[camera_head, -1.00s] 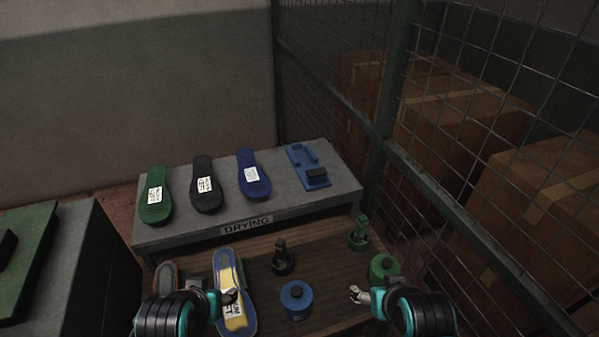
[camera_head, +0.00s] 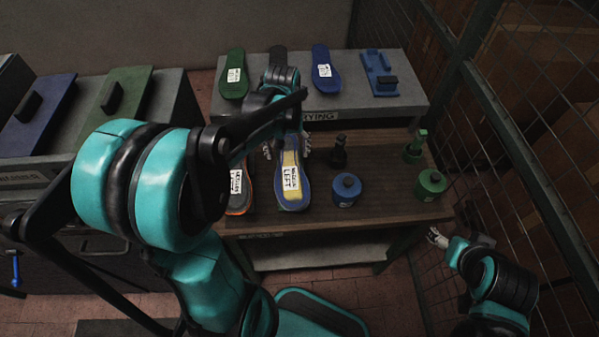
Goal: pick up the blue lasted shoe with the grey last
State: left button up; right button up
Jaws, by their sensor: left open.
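A blue-edged shoe (camera_head: 291,199) lies on the wooden bench, with a yellow middle and a white label reading LEFT. Its far end is partly hidden by my left arm, and I cannot make out a grey last. My left gripper (camera_head: 288,150) is open over the shoe's far part, one finger on each side; contact cannot be told.
Blue (camera_head: 346,189) and green (camera_head: 431,184) round pieces stand on the bench (camera_head: 385,205), with black (camera_head: 339,153) and green (camera_head: 414,148) upright pieces behind. The grey drying shelf (camera_head: 350,105) holds soles and a blue fixture (camera_head: 379,75). A wire fence (camera_head: 510,130) bounds the right.

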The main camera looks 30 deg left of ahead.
aim_at(290, 160)
pick_arm(q)
jog(key=shift+w+f, duration=0.1)
jog(key=shift+f, duration=0.25)
jog(key=f+b, duration=0.1)
jog(key=f, duration=0.1)
jog(key=f+b, duration=0.1)
jog(key=f, duration=0.2)
jog(key=f+b, duration=0.1)
jog(key=f, duration=0.1)
jog(key=shift+w+d+f, duration=0.1)
jog(key=shift+w+f, duration=0.25)
jog(key=shift+w, duration=0.05)
jog(key=shift+s, duration=0.1)
jog(key=c, duration=1.5)
